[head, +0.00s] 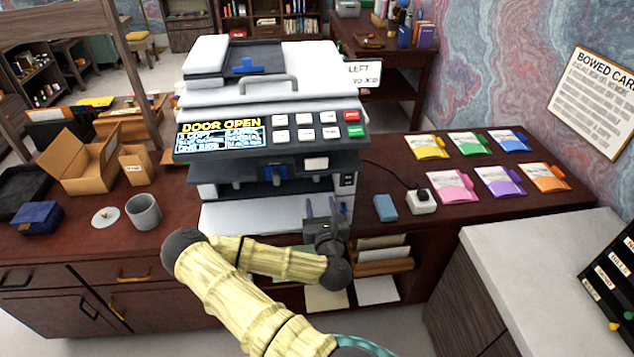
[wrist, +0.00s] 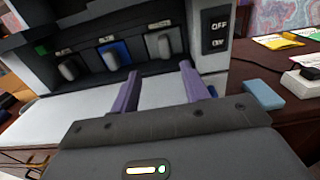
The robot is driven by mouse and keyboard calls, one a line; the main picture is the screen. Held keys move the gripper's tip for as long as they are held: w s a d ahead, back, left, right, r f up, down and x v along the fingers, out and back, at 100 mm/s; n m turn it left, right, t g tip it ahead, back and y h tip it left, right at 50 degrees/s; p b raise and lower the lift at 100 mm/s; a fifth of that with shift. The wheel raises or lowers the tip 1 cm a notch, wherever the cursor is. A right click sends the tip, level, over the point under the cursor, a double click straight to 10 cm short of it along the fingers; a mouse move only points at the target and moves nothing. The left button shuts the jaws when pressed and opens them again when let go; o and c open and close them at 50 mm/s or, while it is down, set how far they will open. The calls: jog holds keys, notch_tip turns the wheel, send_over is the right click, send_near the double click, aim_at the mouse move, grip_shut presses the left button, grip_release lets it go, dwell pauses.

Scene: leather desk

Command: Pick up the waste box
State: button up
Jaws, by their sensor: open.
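I cannot tell for sure which thing is the waste box; no readable label names it. The white copier (head: 262,95) stands on the desk with "DOOR OPEN" on its panel (head: 220,134). Its open front shows a row of pull handles in the wrist view: a grey one (wrist: 68,70), a blue one (wrist: 114,56) and another grey one (wrist: 165,46), with labels too small to read. My gripper (head: 321,206) is open and empty at the copier's front right. Its purple fingers (wrist: 160,82) point at the bay below the right grey handle, apart from it.
A small blue block (head: 385,208) and a white plug box (head: 422,202) lie right of the copier. Coloured packets (head: 453,187) lie farther right. Cardboard boxes (head: 85,165), a grey cup (head: 144,212) and a dark blue box (head: 38,218) stand left.

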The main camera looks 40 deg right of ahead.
aim_at(317, 183)
jog(key=shift+w+d+f+b, duration=0.2)
jog(key=shift+w+d+b, duration=0.15)
jog(key=shift+b, duration=1.7)
jog(key=b, duration=0.3)
jog(key=shift+d, duration=0.15)
jog(key=x, duration=0.4)
jog(key=p+x, duration=0.1)
jog(key=x, duration=0.2)
jog(key=p+x, duration=0.1)
jog(key=x, duration=0.3)
jog(key=shift+w+d+r, duration=0.25)
jog(key=shift+w+r, duration=0.05)
jog(key=c, duration=0.6)
jog(key=shift+s, duration=0.1)
grip_shut()
